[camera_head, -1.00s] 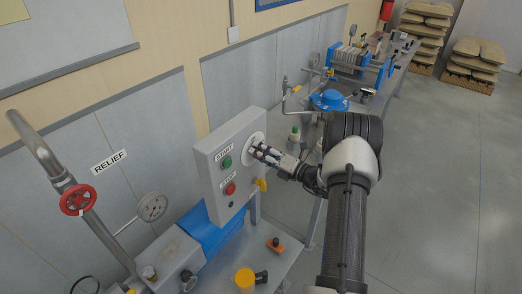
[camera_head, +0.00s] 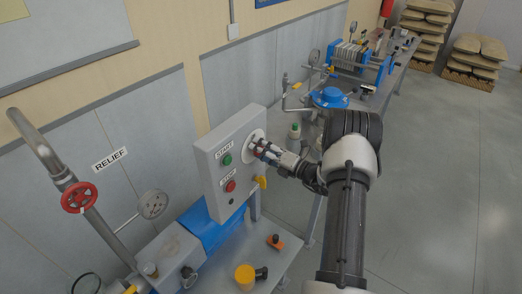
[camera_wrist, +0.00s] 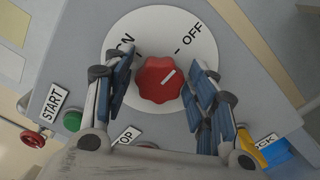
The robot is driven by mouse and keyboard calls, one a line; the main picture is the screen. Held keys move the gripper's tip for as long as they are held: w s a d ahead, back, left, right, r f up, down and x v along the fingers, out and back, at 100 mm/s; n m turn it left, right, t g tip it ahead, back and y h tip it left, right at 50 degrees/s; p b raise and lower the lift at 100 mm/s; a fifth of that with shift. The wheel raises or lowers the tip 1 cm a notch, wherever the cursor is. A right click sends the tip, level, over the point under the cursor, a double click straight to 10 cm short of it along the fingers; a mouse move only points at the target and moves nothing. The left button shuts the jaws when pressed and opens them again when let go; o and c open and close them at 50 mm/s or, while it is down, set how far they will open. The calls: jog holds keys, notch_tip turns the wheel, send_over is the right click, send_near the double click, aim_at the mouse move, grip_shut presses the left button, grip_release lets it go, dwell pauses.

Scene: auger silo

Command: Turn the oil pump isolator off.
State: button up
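The isolator is a red lobed knob (camera_wrist: 159,80) on a round white dial (camera_wrist: 215,65) marked ON and OFF. The knob's white line points up and right, roughly toward the OFF side. In the wrist view my gripper (camera_wrist: 155,92) is open, with one finger on each side of the knob. A gap shows on the left; contact on the right is unclear.
The box has a green START button (camera_wrist: 72,121) and a red STOP button (camera_head: 230,186). A yellow part (camera_head: 260,182) projects from the box near my gripper. A red relief handwheel (camera_head: 79,197) and a gauge (camera_head: 153,204) stand left. Floor at right is clear.

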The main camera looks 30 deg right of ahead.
jog(key=shift+o, duration=0.4)
jog(key=v, duration=1.2)
